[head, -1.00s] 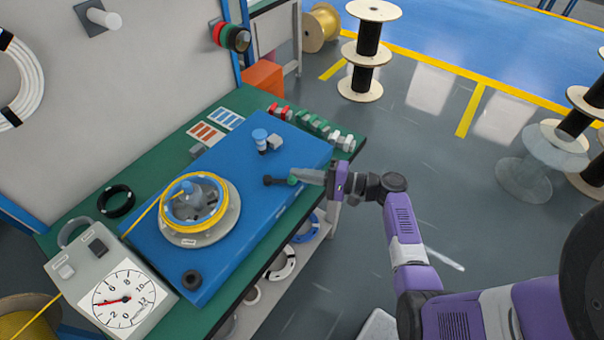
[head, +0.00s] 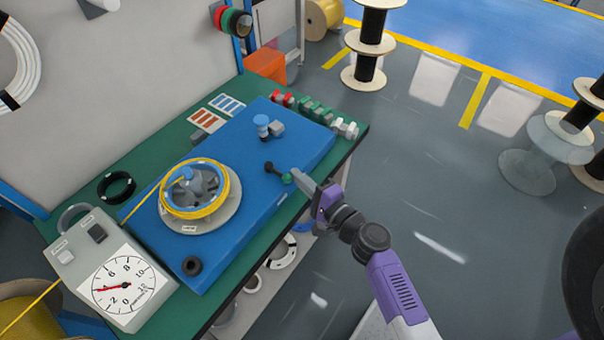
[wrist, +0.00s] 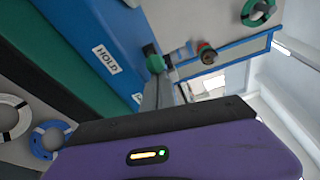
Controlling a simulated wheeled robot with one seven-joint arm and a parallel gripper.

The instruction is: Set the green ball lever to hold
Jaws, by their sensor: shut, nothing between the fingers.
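The green ball (head: 287,178) tips a short black lever on the blue panel (head: 300,150). From its dark pivot (head: 268,166) the lever points to the lower right, toward the panel's front edge. My gripper (head: 296,174) is shut and empty, its tips right at the ball's right side; I cannot tell whether they touch. In the wrist view the green ball (wrist: 155,63) stands just beyond the grey fingers (wrist: 156,90). A white HOLD label (wrist: 107,60) is on the blue panel to the ball's left, and a second label (wrist: 137,98), unreadable, lies below the ball.
A yellow-wound spool (head: 195,190) stands on the panel left of the lever. A blue-topped knob (head: 262,122) stands behind it. A dial gauge box (head: 120,280) is at the front left of the green bench (head: 140,165).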

